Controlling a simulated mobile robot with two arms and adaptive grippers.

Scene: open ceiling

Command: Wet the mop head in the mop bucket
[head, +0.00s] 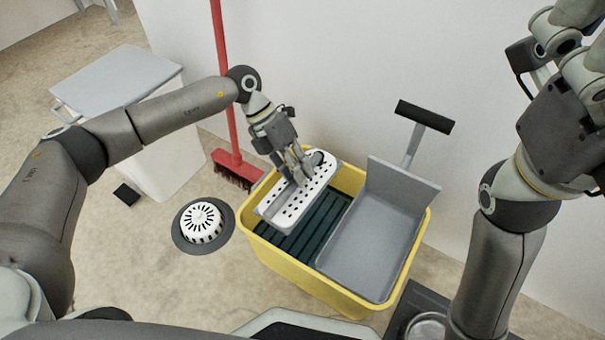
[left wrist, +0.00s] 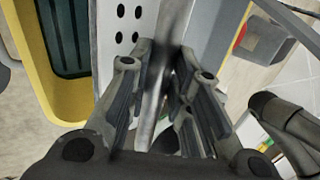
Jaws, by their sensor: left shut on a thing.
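The yellow mop bucket (head: 330,292) stands on the floor by the wall, with a dark green slotted inside at left and a grey wringer tray (head: 365,245) at right. A pale grey piece with rows of holes (head: 272,208) lies across its back left end; it also shows in the left wrist view (left wrist: 121,30). My left gripper (head: 297,172) is over this piece, its fingers closed on a thin grey part of it (left wrist: 152,95). My right gripper (head: 575,60) is raised at the right, its fingers unclear. I cannot make out a separate mop head.
A red broom (head: 230,130) leans at the wall behind the bucket. A white bin with a grey lid (head: 115,80) stands at the left. A round white slotted cap (head: 202,222) and a small black piece (head: 127,194) lie on the floor.

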